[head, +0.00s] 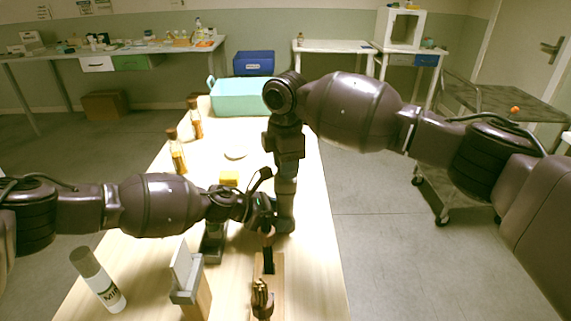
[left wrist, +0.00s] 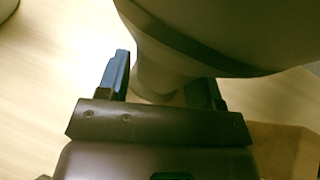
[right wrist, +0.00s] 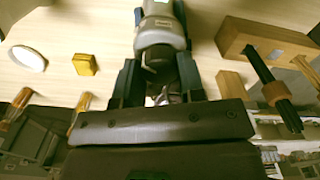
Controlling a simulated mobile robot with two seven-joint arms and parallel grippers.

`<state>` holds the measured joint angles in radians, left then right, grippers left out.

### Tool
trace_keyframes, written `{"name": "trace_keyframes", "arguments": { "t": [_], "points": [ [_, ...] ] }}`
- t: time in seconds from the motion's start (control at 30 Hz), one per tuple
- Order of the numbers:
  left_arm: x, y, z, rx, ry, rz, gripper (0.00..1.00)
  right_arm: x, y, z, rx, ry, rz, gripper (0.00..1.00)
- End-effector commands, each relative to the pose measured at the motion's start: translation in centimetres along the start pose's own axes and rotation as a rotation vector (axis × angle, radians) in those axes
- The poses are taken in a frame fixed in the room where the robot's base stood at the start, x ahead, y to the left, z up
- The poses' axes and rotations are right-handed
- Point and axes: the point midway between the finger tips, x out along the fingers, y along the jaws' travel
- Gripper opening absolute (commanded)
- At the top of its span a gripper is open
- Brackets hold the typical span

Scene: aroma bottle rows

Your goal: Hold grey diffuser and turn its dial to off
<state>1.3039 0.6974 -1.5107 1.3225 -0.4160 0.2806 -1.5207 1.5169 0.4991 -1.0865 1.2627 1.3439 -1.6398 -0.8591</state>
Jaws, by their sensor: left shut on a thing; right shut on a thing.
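My right gripper (head: 285,168) comes from above and is shut on the diffuser's top end, where the dial is largely hidden. The right wrist view shows the fingers (right wrist: 158,85) around the grey body (right wrist: 161,36).
A yellow block (head: 229,178) and white dish (head: 235,155) lie behind left. Two corked bottles (head: 177,155) stand along the left edge; a teal bin (head: 240,97) is at the back. A wooden block (head: 276,270), a grey-topped stand (head: 187,290) and a white bottle (head: 97,280) are near me.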

Motion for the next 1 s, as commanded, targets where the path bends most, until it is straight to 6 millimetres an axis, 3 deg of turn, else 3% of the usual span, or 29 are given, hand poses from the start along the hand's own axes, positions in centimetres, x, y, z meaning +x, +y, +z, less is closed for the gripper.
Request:
{"name": "trace_keyframes", "arguments": {
  "t": [0.03,0.47,1.0],
  "points": [
    [0.16,-0.13,-0.92,-0.009,0.009,-0.001,0.47,0.31,-0.06,-0.05,-0.002,0.001,-0.005,0.13],
    [0.15,-0.09,-0.94,-0.011,0.009,0.0,0.47,0.39,-0.11,-0.15,0.109,0.005,-0.01,0.13],
    [0.14,-0.06,-0.95,-0.011,0.009,0.0,0.47,0.37,-0.12,-0.15,0.59,0.009,-0.018,0.13]
  ]
}}
